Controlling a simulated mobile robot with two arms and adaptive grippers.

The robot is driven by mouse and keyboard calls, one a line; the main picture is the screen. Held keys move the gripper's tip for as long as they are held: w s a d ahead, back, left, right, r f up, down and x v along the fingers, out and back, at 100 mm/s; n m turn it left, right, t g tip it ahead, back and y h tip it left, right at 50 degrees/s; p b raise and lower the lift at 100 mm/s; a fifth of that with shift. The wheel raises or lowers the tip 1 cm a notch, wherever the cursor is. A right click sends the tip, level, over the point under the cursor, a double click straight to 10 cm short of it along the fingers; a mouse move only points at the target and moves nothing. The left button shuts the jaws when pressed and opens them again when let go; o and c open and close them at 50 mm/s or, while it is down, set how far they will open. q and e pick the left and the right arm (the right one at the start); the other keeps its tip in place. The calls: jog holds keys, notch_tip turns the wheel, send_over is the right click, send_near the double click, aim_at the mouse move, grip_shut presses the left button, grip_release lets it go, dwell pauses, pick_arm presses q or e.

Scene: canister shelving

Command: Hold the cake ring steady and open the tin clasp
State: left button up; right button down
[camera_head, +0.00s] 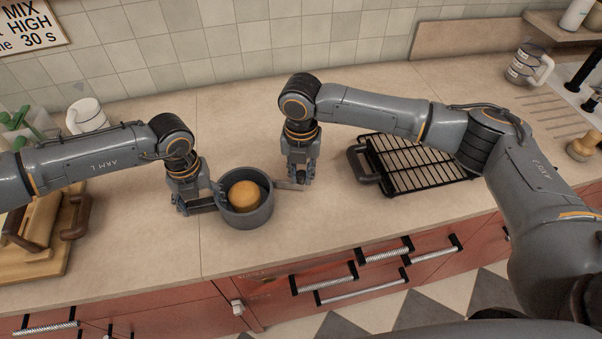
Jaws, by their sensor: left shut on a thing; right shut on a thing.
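The grey round cake ring (264,215) stands on the countertop in the middle of the head view, with a golden round cake (244,196) inside. My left gripper (208,205) is at the ring's left side, shut on the ring; its exact contact with the wall is hard to make out. The tin clasp (287,185) shows as a thin grey lever reaching out from the ring's right side. My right gripper (301,180) points down and is shut on the lever's outer end. The hinge of the clasp is too small to judge.
A black wire rack (415,165) lies on the counter to the right. A wooden board (40,250) with brown handles is at the far left, near a white mug (87,116). The counter front edge runs below the ring. Counter behind the ring is clear.

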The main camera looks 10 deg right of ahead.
jog(key=w+n, duration=0.1)
jog(key=n, duration=0.1)
jog(key=w+n, duration=0.1)
jog(key=n, duration=0.1)
jog(key=shift+w+d, duration=0.15)
jog(key=shift+w, duration=0.05)
jog(key=c, duration=1.2)
grip_release()
jog(key=shift+o, duration=0.2)
jog(key=shift+r, duration=0.15)
notch_tip(320, 180, up, 12)
